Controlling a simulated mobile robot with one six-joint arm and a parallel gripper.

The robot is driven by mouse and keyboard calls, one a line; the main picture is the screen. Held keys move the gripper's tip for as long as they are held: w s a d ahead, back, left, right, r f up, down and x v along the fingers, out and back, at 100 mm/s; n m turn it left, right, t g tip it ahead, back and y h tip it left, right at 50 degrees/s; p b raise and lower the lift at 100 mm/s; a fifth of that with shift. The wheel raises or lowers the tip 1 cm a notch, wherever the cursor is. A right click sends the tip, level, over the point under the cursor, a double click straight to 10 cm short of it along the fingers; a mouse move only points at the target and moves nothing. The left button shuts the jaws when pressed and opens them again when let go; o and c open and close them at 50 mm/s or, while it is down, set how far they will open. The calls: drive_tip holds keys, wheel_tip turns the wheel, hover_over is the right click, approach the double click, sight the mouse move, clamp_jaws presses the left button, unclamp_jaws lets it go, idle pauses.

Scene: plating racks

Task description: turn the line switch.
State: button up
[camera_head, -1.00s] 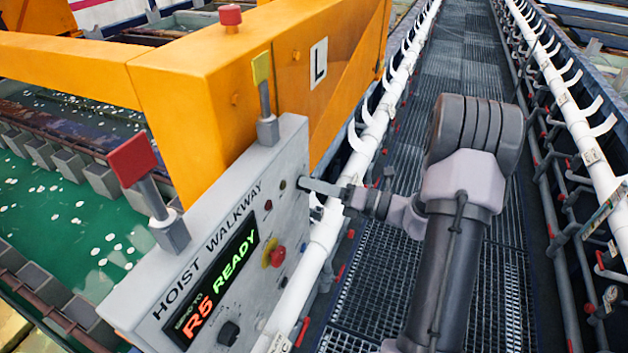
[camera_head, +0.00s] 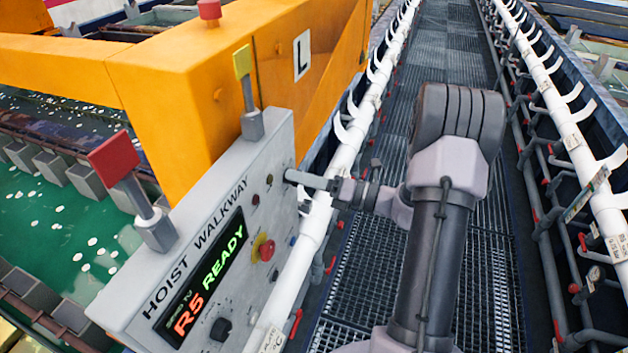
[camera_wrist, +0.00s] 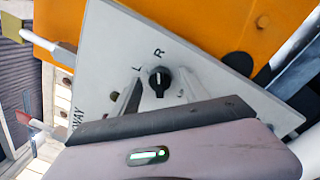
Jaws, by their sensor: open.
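The line switch (camera_wrist: 160,83) is a black rotary knob on the light grey hoist panel (camera_wrist: 110,50), with the letters L and R printed beside it. A pale mark shows on the knob; I cannot tell exactly which letter it points to. My gripper (camera_wrist: 161,88) is open, with one pale finger on each side of the knob; whether they touch it I cannot tell. In the head view my gripper (camera_head: 300,180) reaches the right side of the panel (camera_head: 150,262) from the walkway, and the switch is hidden there.
The panel also carries an "R5 READY" display (camera_head: 205,281), a red button on yellow (camera_head: 265,249) and another black knob (camera_head: 221,330). Red (camera_head: 113,158) and yellow (camera_head: 242,62) paddles stand on its top edge. A white pipe (camera_head: 330,180) runs beside the walkway grating (camera_head: 440,60).

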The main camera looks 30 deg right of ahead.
drive_tip(key=r+b+v, duration=0.1)
drive_tip(key=v, duration=1.6)
drive_tip(key=shift+s+f, duration=0.15)
drive_tip(key=shift+f, duration=0.3)
drive_tip(key=shift+a, duration=0.1)
drive_tip(key=s+a+f+n+g+h+b, duration=0.1)
drive_tip(key=a+f+n+g+b, duration=0.3)
drive_tip(key=a+n+g+b, duration=0.45)
drive_tip(key=s+a+f+n+g+h+b, duration=0.2)
drive_tip(key=a+f+n+g+b, duration=0.25)
drive_tip(key=a+n, duration=0.7)
drive_tip(key=s+a+f+n+t+h+b, duration=0.4)
drive_tip(key=s+a+n+h+b, duration=0.3)
drive_tip(key=n, duration=0.6)
drive_tip(key=a+f+b, duration=0.1)
drive_tip(key=a+b, duration=0.1)
drive_tip(key=b, duration=0.1)
drive_tip(key=shift+f+n+t+b, duration=0.3)
drive_tip(key=shift+n, duration=0.1)
